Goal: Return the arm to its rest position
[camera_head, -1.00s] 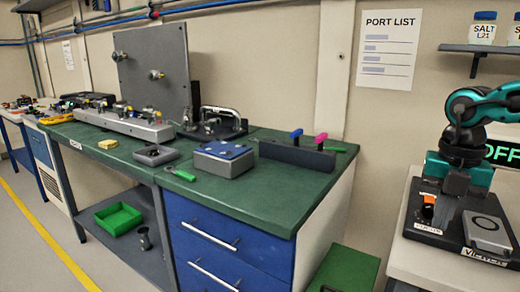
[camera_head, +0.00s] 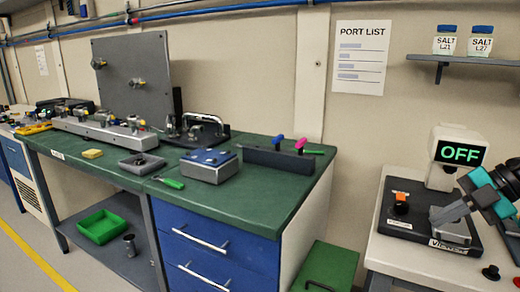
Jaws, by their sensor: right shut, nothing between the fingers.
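My right arm (camera_head: 492,188), teal and black, comes in at the right edge. Its right gripper (camera_head: 438,217) is shut and empty, tilted down to the left. It shows in front of a dark device base (camera_head: 408,224) on the white table at the right; I cannot tell the gap between them. The base carries an orange and black knob (camera_head: 400,204) and a grey plate (camera_head: 453,236), partly hidden by the gripper. My left arm and gripper are not in view.
A white display reading OFF (camera_head: 460,153) stands behind the gripper. A small black knob-like object (camera_head: 491,272) lies at the table's front. A shelf (camera_head: 468,59) with two salt jars hangs above. The green workbench (camera_head: 255,205) with several instruments stands at the left.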

